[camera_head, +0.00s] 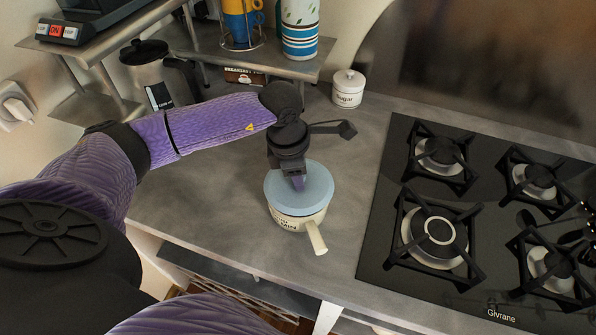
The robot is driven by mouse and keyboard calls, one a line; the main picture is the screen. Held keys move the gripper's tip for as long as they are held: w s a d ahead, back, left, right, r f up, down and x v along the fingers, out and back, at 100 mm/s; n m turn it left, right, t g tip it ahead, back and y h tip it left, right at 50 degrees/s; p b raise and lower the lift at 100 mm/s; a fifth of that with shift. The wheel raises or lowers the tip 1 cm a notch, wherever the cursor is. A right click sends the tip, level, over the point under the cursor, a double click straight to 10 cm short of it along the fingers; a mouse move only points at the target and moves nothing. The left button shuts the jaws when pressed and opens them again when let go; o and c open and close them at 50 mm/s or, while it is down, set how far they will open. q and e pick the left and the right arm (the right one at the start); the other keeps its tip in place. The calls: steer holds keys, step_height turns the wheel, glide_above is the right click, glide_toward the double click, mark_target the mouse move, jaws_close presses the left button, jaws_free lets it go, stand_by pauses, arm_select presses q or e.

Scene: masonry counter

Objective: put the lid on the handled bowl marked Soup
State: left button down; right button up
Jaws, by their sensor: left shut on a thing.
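The light blue round lid (312,193) is at the handled bowl, covering its opening from this view. My left gripper (298,184) points down at the middle of the lid and is shut on it. The cream handled bowl (290,222) stands on the grey counter, its handle (316,238) pointing toward the front right. Dark lettering shows on its side, partly hidden, and I cannot read it as Soup. I cannot tell whether the lid rests fully on the rim or sits just above it. My right gripper is not in view.
A black gas hob (400,258) with several burners lies to the right. A white Sugar jar (348,88) stands behind the bowl. A metal jug (152,75) and a shelf (315,68) with cups are at the back left. The counter around the bowl is clear.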

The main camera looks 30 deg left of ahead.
arm_select(q)
steer(key=shift+f, duration=0.1)
stand_by(0.5)
jaws_free()
steer(key=shift+r+p, duration=2.6)
steer(key=shift+r, duration=1)
steer(key=shift+f, duration=0.1)
steer(key=shift+c, duration=0.5)
jaws_close()
